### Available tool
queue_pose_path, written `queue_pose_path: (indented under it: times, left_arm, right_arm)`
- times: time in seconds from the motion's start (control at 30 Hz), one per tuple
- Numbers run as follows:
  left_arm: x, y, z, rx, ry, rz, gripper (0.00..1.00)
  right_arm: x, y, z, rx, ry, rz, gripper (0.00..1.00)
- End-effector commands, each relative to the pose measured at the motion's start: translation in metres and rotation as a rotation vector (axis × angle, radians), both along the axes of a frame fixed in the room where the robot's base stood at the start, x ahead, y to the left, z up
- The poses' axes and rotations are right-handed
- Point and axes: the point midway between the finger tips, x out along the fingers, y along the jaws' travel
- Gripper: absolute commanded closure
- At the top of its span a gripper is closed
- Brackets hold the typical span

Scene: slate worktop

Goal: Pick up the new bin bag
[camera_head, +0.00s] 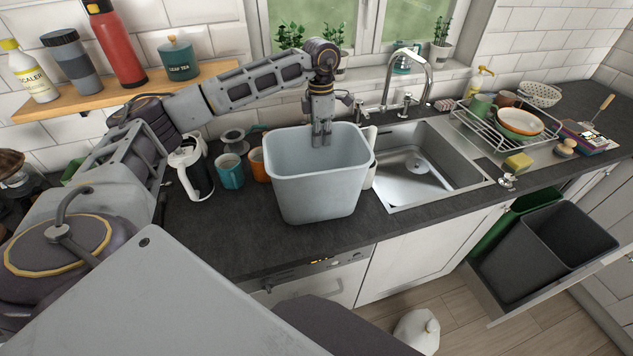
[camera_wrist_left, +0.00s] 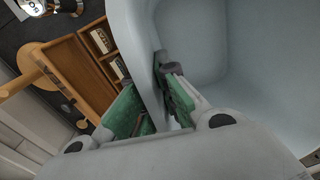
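A light grey bin (camera_head: 318,190) stands on the dark worktop left of the sink, its opening facing up. My left gripper (camera_head: 322,140) points down at the bin's back rim. In the left wrist view, its green-padded fingers (camera_wrist_left: 155,105) straddle the bin's wall (camera_wrist_left: 225,50), one inside and one outside, and appear closed on it. A white bag-like bundle (camera_head: 416,332) lies on the floor at the bottom of the head view; it looks tied and full. I see no bag that is clearly the new bin bag. My right gripper is not in view.
An open drawer with dark bins (camera_head: 565,235) juts out at right. The sink (camera_head: 425,165) and tap (camera_head: 408,75) are right of the grey bin. A kettle (camera_head: 193,165), blue mug (camera_head: 230,171) and orange mug (camera_head: 258,164) stand left. A dish rack (camera_head: 505,125) is farther right.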

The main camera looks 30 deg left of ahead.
Motion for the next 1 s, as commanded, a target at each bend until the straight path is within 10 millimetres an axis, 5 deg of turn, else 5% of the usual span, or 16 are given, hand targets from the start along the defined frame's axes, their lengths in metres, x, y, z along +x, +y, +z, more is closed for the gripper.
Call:
queue_pose_path:
  times: [0.47, 1.0]
  left_arm:
    - [0.001, 0.0, 0.008, 0.0, -0.001, 0.0, 1.0]
    - [0.001, -0.001, 0.079, -0.002, -0.003, -0.001, 1.0]
  right_arm:
    - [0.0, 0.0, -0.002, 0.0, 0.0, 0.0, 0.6]
    - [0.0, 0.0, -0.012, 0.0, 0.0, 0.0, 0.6]
